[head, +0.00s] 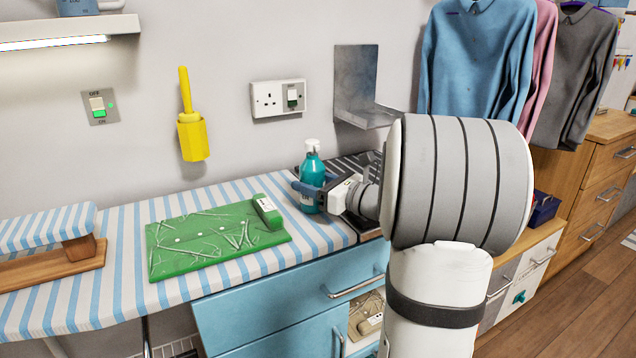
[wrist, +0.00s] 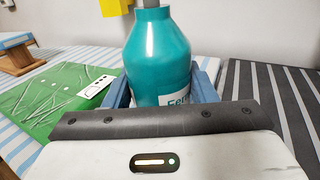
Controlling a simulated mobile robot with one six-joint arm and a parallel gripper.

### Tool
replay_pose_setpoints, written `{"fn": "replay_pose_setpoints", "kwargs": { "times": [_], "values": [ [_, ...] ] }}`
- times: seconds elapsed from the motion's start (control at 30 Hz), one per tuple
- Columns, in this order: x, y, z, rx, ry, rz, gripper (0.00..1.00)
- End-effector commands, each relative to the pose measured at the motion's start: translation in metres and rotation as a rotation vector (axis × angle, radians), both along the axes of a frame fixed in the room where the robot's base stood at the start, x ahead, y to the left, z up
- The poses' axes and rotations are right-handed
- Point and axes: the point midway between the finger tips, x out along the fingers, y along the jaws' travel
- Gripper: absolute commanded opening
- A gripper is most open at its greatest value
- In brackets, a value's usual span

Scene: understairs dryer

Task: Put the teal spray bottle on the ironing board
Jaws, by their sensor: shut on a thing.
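The teal spray bottle (head: 312,165) stands upright with a white top, at the right end of the ironing board (head: 110,285), near the edge of a dark striped mat. My gripper (head: 308,190) is shut on the bottle, its blue fingers on either side of the lower body. In the wrist view the bottle (wrist: 158,55) fills the middle between the fingers (wrist: 160,88), and part of its label shows. The bottle's base is hidden in the wrist view, and I cannot tell whether it touches the surface below. The board has a blue and white striped cover.
A green board (head: 215,240) with pale strands lies on the striped cover left of the bottle. A small striped sleeve board (head: 50,240) stands at far left. A grey metal bracket (head: 358,90) and a socket (head: 279,98) are on the wall behind. Striped cover is bare around the green board.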

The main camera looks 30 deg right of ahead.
Motion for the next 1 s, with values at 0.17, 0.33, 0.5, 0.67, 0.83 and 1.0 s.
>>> {"fn": "replay_pose_setpoints", "kwargs": {
  "times": [0.17, 0.33, 0.5, 0.67, 0.83, 1.0],
  "values": [
    [0.000, 0.000, -0.003, 0.000, 0.000, 0.000, 0.57],
    [0.000, 0.000, -0.003, 0.001, 0.000, -0.001, 0.71],
    [0.000, -0.001, -0.003, 0.001, 0.000, -0.001, 0.73],
    [0.000, -0.001, 0.002, 0.000, 0.000, -0.001, 0.73],
    [-0.021, -0.013, 0.003, 0.001, 0.002, -0.007, 0.73],
    [-0.055, -0.031, 0.003, 0.002, 0.002, -0.008, 0.73]
  ]
}}
